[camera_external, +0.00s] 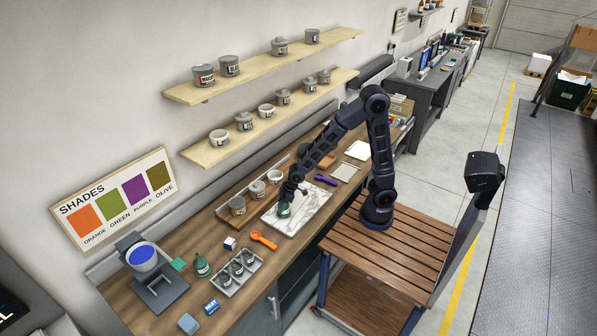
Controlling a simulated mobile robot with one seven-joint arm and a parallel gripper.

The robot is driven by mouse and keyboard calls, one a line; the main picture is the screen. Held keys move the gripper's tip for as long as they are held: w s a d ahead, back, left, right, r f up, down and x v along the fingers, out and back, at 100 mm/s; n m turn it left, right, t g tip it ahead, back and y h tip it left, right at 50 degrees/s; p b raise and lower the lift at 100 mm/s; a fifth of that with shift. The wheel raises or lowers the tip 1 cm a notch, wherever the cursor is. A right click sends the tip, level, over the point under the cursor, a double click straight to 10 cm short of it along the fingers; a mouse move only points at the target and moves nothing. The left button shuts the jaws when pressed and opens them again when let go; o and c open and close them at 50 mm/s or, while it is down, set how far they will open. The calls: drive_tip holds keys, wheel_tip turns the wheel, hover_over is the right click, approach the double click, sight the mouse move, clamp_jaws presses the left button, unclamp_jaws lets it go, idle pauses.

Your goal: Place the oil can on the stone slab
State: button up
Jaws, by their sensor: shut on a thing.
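The white veined stone slab (312,211) lies on the wooden workbench, in front of my arm. My gripper (286,203) points down over the slab's left part. It is shut on a small green thing (284,212), which looks like the oil can. The held thing is upright at or just above the slab; I cannot tell whether it touches. Its upper part is hidden by the gripper. Another green can-like bottle (202,266) with a pale label and a narrow top stands further left on the bench.
A wooden tray with grey pots (257,190) stands behind the slab. A tray of several small pots (237,272), an orange scoop (263,240) and a stand with a blue-filled bowl (143,257) are to the left. A purple tool (325,180) lies right of the slab.

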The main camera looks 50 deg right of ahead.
drive_tip(key=o, duration=1.6)
drive_tip(key=shift+f, duration=0.15)
drive_tip(key=shift+o, duration=0.2)
drive_tip(key=v, duration=1.2)
drive_tip(key=shift+r, duration=0.2)
drive_tip(key=s+d+r+m+t+h, duration=0.15)
drive_tip(key=d+r, duration=0.25)
drive_tip(key=d, duration=0.5)
drive_tip(key=d+r+m+g, duration=0.1)
drive_tip(key=d+r+m, duration=0.2)
drive_tip(key=d, duration=0.5)
drive_tip(key=s+d+r+m+h, duration=0.1)
drive_tip(key=s+d+r+m, duration=0.2)
drive_tip(key=s+d, duration=0.8)
drive_tip(key=shift+s+d+m+t+h, duration=0.4)
drive_tip(key=shift+d+m, duration=0.35)
drive_tip(key=shift+d, duration=1.35)
